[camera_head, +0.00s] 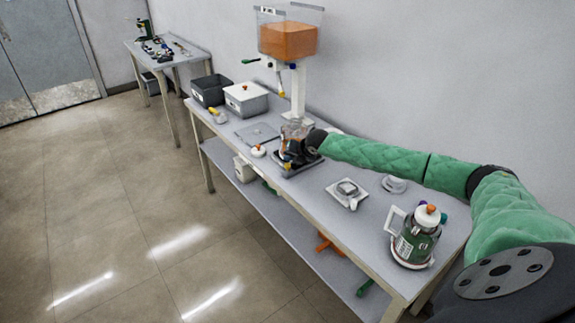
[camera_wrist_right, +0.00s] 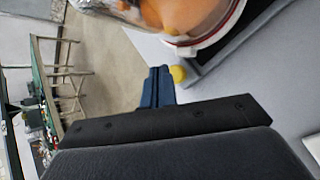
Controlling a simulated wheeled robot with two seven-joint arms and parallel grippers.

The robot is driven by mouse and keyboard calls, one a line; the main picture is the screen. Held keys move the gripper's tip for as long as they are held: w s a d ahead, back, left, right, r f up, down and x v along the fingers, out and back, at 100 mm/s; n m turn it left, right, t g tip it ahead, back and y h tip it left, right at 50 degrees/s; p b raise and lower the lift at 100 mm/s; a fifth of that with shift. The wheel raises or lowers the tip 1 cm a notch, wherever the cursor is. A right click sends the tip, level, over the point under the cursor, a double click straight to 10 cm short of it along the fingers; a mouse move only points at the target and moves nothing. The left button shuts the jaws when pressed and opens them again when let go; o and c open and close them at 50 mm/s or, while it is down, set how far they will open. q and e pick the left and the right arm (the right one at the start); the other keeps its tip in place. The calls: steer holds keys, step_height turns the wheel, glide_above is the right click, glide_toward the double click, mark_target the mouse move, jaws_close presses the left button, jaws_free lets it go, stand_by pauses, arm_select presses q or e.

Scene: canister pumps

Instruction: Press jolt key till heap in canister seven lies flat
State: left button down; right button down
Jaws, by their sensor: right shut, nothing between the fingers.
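A clear canister (camera_head: 293,132) with orange contents stands on a dark flat base (camera_head: 309,162) below a hopper. In the right wrist view the canister (camera_wrist_right: 185,14) shows at the top, with orange heaped inside and a red-white rim; its upper part is cut off, and I read no number on it. A yellow key (camera_wrist_right: 178,74) sits at the edge of the dark base. My right gripper (camera_wrist_right: 158,88) is shut and empty, its blue fingertips right beside the yellow key; I cannot tell whether they touch. My left gripper is not in view.
The hopper (camera_head: 287,40) of orange material stands above the bench (camera_head: 322,205). A green-labelled canister (camera_head: 415,242) with a white lid stands at the near right. A small scale (camera_head: 347,192), a grey bin (camera_head: 246,99) and a dark bin (camera_head: 210,90) stand on the bench.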

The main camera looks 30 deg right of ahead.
mark_target(289, 166)
steer(key=shift+r, duration=0.15)
steer(key=shift+r+p, duration=2)
steer(key=shift+r, duration=0.4)
